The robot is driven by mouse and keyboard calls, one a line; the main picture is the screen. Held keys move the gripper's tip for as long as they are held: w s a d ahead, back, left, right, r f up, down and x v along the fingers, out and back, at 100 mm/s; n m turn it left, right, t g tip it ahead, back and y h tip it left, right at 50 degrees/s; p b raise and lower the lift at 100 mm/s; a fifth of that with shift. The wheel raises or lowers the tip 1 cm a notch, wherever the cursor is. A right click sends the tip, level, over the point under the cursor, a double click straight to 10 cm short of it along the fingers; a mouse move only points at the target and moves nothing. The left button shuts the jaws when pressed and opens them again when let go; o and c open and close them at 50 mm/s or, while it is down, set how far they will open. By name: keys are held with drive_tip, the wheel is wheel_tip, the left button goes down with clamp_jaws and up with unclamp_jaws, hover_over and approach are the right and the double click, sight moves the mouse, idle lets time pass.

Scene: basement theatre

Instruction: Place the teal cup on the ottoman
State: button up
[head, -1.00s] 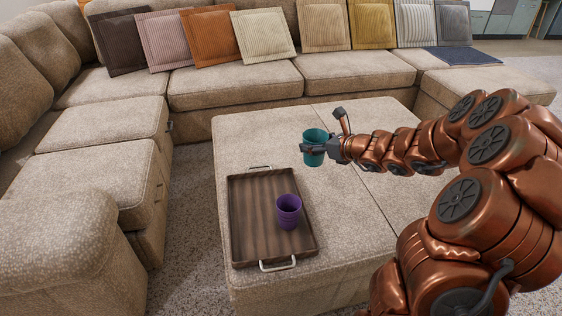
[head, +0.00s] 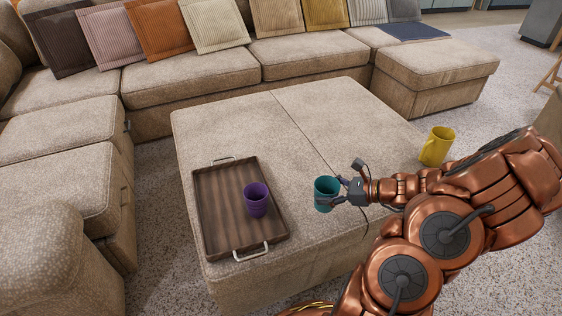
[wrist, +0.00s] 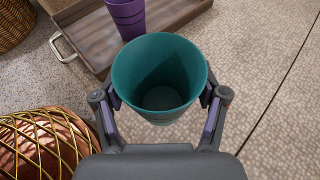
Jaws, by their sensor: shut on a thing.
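The teal cup (head: 325,188) is upright between the fingers of my gripper (head: 338,197), which is shut on it. In the wrist view the teal cup (wrist: 160,85) is empty, with a finger on each side of it. The beige ottoman (head: 300,130) lies below the cup, and the cup is over its front part, right of the tray. I cannot tell whether the cup's base touches the ottoman.
A dark wooden tray (head: 222,205) with metal handles lies on the ottoman's left, holding a purple cup (head: 256,200). The ottoman's middle and back are clear. A sectional sofa (head: 180,88) wraps around behind.

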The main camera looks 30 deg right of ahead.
drive_tip(key=w+f+b, duration=0.1)
drive_tip(key=w+b, duration=0.1)
drive_tip(key=w, duration=0.2)
drive_tip(key=w+d+f+b, duration=0.1)
drive_tip(key=w+f+b, duration=0.1)
drive_tip(key=w, duration=0.3)
drive_tip(key=w+d+f+b, duration=0.1)
drive_tip(key=w+f, duration=0.1)
drive_tip(key=w, duration=0.3)
drive_tip(key=shift+w+d+b, duration=0.1)
drive_tip(key=shift+d+b, duration=0.05)
drive_tip(key=shift+b, duration=0.25)
drive_tip(key=o, duration=1.1)
drive_tip(key=shift+f, duration=0.1)
